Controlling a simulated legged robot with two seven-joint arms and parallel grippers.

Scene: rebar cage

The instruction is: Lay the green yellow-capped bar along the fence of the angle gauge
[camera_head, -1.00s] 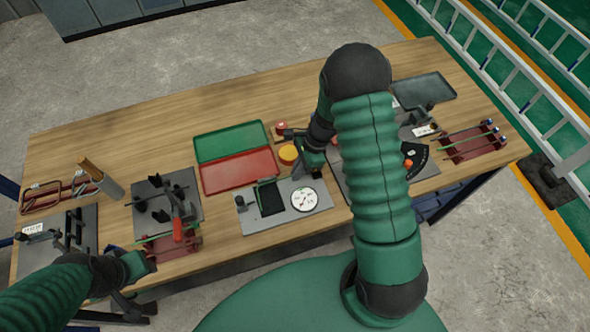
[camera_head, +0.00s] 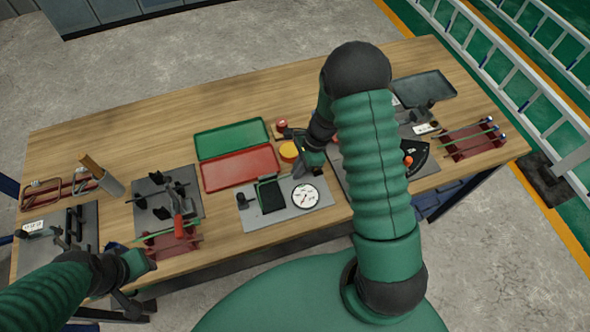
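The angle gauge looks to be the dark fan-shaped plate (camera_head: 416,154) with an orange knob, right of my raised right arm, which hides part of it. A thin green bar (camera_head: 153,236) lies on the red rack (camera_head: 186,247) at the left. Another greenish bar (camera_head: 462,138) lies on the red rack (camera_head: 482,148) at the right. I cannot make out a yellow cap on either. My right gripper (camera_head: 301,170) points down over the dial plate; its fingers are too small to read. My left gripper (camera_head: 134,284) is near the front left edge, its fingers unclear.
A green and red tray (camera_head: 240,168) lies mid-table, with a yellow round piece (camera_head: 289,151) beside it. A plate with a dial (camera_head: 306,196) is in front. Grey fixtures (camera_head: 167,203) stand at left, a dark tray (camera_head: 424,88) at back right. The table's back left is clear.

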